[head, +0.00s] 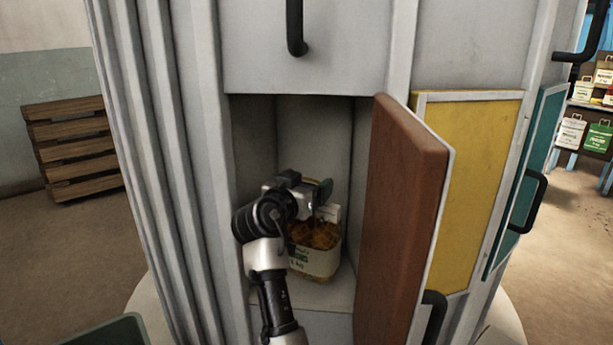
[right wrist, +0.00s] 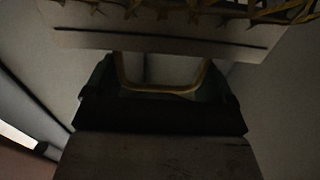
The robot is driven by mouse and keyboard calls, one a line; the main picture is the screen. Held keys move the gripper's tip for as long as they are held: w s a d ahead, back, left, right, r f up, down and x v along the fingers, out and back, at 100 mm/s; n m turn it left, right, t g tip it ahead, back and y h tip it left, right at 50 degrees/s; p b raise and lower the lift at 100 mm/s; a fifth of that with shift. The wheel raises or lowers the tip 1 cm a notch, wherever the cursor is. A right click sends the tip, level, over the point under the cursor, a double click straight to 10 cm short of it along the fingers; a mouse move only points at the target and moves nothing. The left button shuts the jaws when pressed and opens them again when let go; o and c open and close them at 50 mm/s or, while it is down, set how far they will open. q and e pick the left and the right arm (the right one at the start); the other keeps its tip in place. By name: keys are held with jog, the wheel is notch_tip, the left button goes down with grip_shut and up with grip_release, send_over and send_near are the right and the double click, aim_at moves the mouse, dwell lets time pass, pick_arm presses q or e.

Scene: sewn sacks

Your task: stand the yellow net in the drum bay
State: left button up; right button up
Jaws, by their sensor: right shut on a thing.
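The yellow net (head: 316,258) is a small sack with orange-yellow mesh and a pale printed band. It is upright inside the open drum bay (head: 335,298), low over the bay floor; I cannot tell whether it rests on it. My right gripper (head: 325,200) reaches into the bay above the net and is shut on it at the top. In the right wrist view, the net's yellow handle loop (right wrist: 160,90) lies between the dark green jaws, with its mesh (right wrist: 200,10) at the top edge. My left gripper is not in view.
A brown door (head: 400,220) stands open at the bay's right side. Yellow (head: 470,180) and teal (head: 522,185) panels are further right. A wooden pallet stack (head: 75,150) stands far left. A rack with several bags (head: 590,125) is far right.

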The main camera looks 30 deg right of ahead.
aim_at(307, 227)
notch_tip(307, 227, down, 3)
jog(key=shift+r, duration=0.1)
jog(key=shift+f, duration=0.25)
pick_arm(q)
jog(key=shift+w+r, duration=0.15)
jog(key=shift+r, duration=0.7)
pick_arm(e)
jog(key=o, duration=1.5)
jog(key=shift+f, duration=0.2)
jog(key=shift+o, duration=0.9)
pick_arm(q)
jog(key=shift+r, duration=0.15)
pick_arm(e)
jog(key=shift+r, duration=0.1)
